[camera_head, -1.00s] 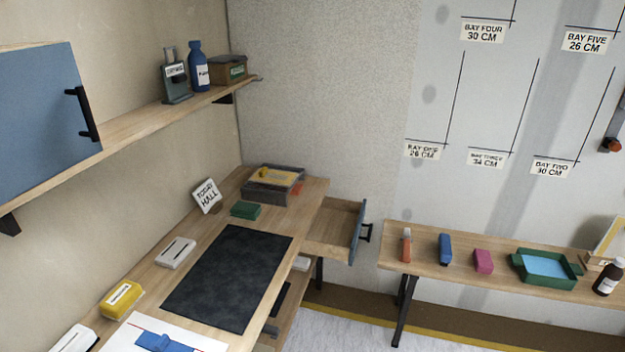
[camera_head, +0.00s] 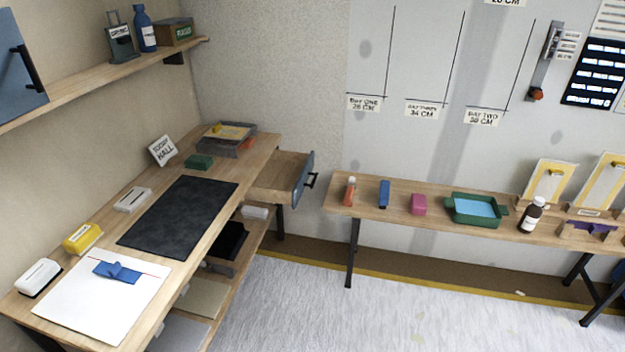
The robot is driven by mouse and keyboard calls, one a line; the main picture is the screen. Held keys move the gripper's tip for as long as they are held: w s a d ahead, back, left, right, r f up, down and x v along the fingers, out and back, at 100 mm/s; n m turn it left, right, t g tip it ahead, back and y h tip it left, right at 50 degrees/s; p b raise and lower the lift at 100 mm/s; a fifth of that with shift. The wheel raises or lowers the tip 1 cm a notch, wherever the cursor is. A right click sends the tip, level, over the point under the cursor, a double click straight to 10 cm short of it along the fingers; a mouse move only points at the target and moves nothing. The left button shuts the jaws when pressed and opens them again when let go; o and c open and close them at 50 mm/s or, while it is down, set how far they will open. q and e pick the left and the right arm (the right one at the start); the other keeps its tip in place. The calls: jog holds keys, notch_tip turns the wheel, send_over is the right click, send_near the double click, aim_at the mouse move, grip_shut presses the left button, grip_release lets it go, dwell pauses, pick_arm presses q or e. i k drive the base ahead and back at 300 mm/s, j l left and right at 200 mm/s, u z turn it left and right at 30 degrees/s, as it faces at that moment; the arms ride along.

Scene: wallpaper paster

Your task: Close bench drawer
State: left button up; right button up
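The bench drawer (camera_head: 279,176) sticks out, open, from the right side of the wooden bench (camera_head: 257,161) near its far end. Its blue-grey front (camera_head: 301,181) carries a dark handle (camera_head: 312,180) facing right, toward the second bench. The inside of the drawer looks empty from here. Neither of my grippers shows in the head view, so I cannot see whether they are open or shut.
A second bench (camera_head: 350,205) along the wall holds small bottles, blocks and a green tray (camera_head: 455,211). A gap separates it from the drawer handle. Pale floor (camera_head: 300,310) is clear in front. A shelf (camera_head: 110,73) and blue cabinet door (camera_head: 15,70) hang above left.

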aim_at(283, 178)
jog(key=i+l+u, duration=0.2)
jog(key=u, duration=0.3)
jog(key=i+l+u, duration=0.3)
jog(key=u, duration=0.15)
jog(key=i, duration=0.05)
